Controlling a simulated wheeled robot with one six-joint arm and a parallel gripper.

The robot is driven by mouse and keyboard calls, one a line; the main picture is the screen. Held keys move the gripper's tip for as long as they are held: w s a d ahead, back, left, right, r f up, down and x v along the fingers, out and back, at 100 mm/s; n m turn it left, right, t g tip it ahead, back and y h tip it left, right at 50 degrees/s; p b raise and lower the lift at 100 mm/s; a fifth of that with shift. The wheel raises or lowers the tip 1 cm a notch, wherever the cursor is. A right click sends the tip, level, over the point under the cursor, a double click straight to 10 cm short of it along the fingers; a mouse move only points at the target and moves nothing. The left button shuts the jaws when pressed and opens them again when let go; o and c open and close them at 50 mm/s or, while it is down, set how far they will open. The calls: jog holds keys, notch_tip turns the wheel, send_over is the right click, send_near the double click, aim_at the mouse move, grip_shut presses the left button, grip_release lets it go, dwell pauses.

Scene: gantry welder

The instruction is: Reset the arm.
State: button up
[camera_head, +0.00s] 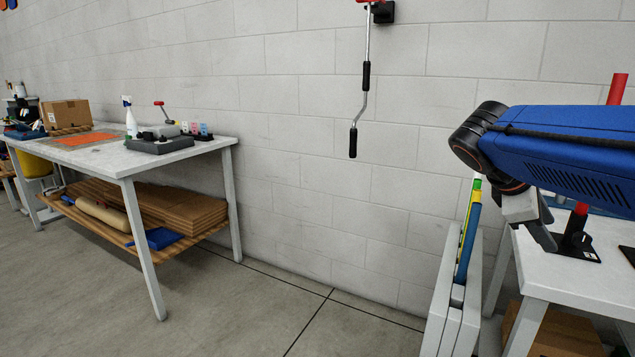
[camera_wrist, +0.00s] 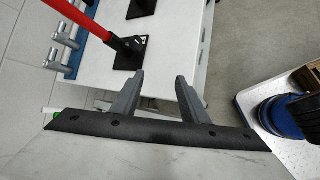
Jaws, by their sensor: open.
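My arm reaches in from the right in the head view, a blue link ending in a dark joint. My gripper (camera_head: 545,236) hangs below it, beside the edge of the right-hand white table (camera_head: 585,285). In the wrist view my gripper (camera_wrist: 158,78) has its two grey fingers spread apart, with nothing between them. The white table (camera_wrist: 178,50) lies beyond the fingertips. A black base plate with a red-handled tool (camera_wrist: 125,52) stands on it, near the left finger.
A slim rack (camera_head: 455,315) with upright blue and yellow items stands left of that table. A crank (camera_head: 365,85) hangs on the wall. A workbench (camera_head: 180,155) with a spray bottle (camera_head: 130,118) and a cardboard box (camera_head: 66,113) stands at left. The floor between is clear.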

jog(key=s+a+f+m+t+y, duration=0.1)
jog(key=s+a+f+m+y, duration=0.3)
jog(key=a+f, duration=0.4)
jog(key=s+a+f+m+t+y, duration=0.2)
jog(key=s+a+f+m+y, duration=0.3)
jog(key=a+f, duration=0.4)
notch_tip(320, 180, down, 3)
jog(key=s+m, duration=0.1)
jog(key=s, duration=0.1)
jog(key=shift+s+r+m+t, duration=0.15)
jog(key=shift+s+m+t, duration=0.15)
jog(key=shift+s, duration=0.05)
dwell(0.4)
